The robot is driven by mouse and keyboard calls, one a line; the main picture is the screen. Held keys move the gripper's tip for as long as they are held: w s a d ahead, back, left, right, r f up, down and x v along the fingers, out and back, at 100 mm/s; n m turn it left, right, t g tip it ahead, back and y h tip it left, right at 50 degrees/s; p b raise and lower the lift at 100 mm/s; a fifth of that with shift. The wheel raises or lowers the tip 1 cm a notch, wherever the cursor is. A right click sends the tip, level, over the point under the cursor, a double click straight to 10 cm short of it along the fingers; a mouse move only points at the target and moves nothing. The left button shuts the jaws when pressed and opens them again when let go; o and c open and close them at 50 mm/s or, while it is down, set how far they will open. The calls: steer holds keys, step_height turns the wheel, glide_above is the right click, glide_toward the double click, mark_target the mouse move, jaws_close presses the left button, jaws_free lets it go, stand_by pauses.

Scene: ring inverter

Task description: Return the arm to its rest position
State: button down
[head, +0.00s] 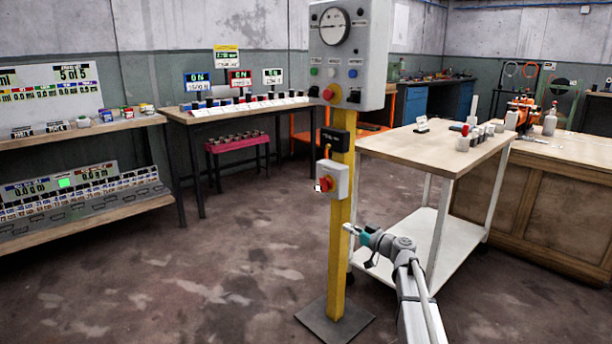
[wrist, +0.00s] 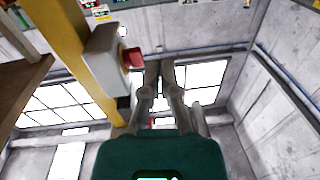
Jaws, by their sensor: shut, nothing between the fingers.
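My gripper (head: 348,228) is at the end of my arm, low and just right of the yellow post (head: 341,240) in the head view. Its two fingers are together and empty; they also show in the wrist view (wrist: 160,66), pointing up the picture. A grey switch box (head: 340,181) with a red knob (head: 324,184) is fixed to the post, above and left of the gripper. In the wrist view the red knob (wrist: 131,57) appears just left of the fingertips. No contact between them can be made out. My arm comes in from the lower right.
A white-legged cart (head: 420,150) stands close behind and right of my arm, with small items on top. A larger control box (head: 346,60) tops the post, whose base plate (head: 335,322) lies on the floor. The floor (head: 220,275) to the left is clear.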

steer(key=s+a+f+m+g+h+p, duration=0.1)
steer(key=s+a+f+g+h+p, duration=0.2)
steer(key=s, duration=0.5)
steer(key=s+a+f+m+g+h+p, duration=0.1)
steer(key=s+a+f+g+h, duration=0.15)
steer(key=s+f+g, duration=0.5)
steer(key=s+d+m+g+h+p, duration=0.1)
steer(key=s+d+m+h+p, duration=0.2)
steer(key=s, duration=0.6)
steer(key=s+d+m+g+h+p, duration=0.1)
steer(key=s+d+m+h, duration=0.3)
steer(key=s, duration=0.5)
step_height(320, 180, up, 37)
steer(key=p, duration=3.7)
steer(key=shift+w+a+h, duration=0.15)
steer(key=shift+a+h, duration=0.2)
steer(key=shift+a, duration=0.1)
steer(key=shift+f, duration=0.1)
